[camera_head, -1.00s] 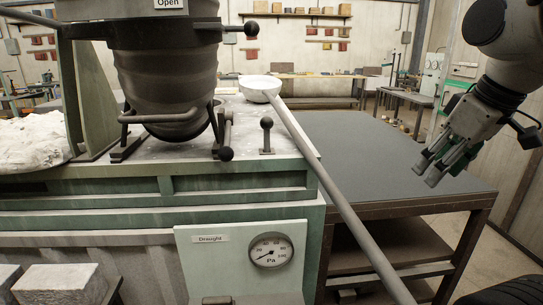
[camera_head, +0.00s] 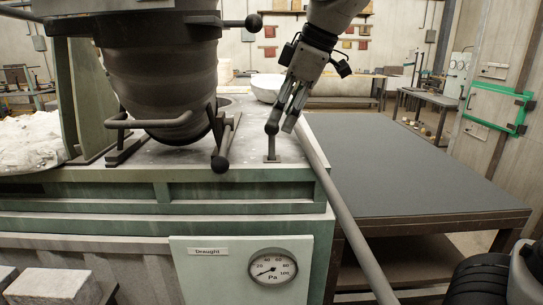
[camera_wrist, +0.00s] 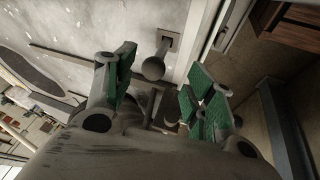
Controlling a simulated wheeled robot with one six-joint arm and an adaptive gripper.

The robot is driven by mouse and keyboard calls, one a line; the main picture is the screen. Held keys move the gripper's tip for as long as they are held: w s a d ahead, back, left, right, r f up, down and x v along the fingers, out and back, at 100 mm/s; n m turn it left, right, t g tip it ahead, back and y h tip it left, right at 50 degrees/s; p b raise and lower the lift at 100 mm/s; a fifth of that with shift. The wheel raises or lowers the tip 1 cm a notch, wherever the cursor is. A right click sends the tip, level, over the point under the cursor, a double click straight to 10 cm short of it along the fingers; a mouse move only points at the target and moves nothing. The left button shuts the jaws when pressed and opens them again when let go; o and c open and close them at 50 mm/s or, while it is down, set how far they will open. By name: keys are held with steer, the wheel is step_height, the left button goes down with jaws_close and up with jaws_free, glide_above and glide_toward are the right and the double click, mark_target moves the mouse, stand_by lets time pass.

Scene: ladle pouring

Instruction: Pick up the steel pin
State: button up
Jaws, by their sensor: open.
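The steel pin (camera_head: 271,146) stands upright on a small base on the pale bench top, near its right front corner. Its dark round knob is on top. My gripper (camera_head: 283,119) is open and points down at the pin, with its fingertips close by the knob in the head view. In the wrist view the pin's knob (camera_wrist: 153,68) shows between the two green-padded fingers of my gripper (camera_wrist: 160,82), beyond the tips or level with them; I cannot tell which. Nothing is held.
A dark furnace vessel (camera_head: 160,75) with knobbed levers stands to the left. A clear grey table (camera_head: 400,165) is at right.

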mark_target(271, 128)
steer(key=x, duration=0.3)
steer(key=a+x, duration=0.1)
steer(key=x, duration=0.1)
steer(key=shift+w, duration=0.45)
jaws_close()
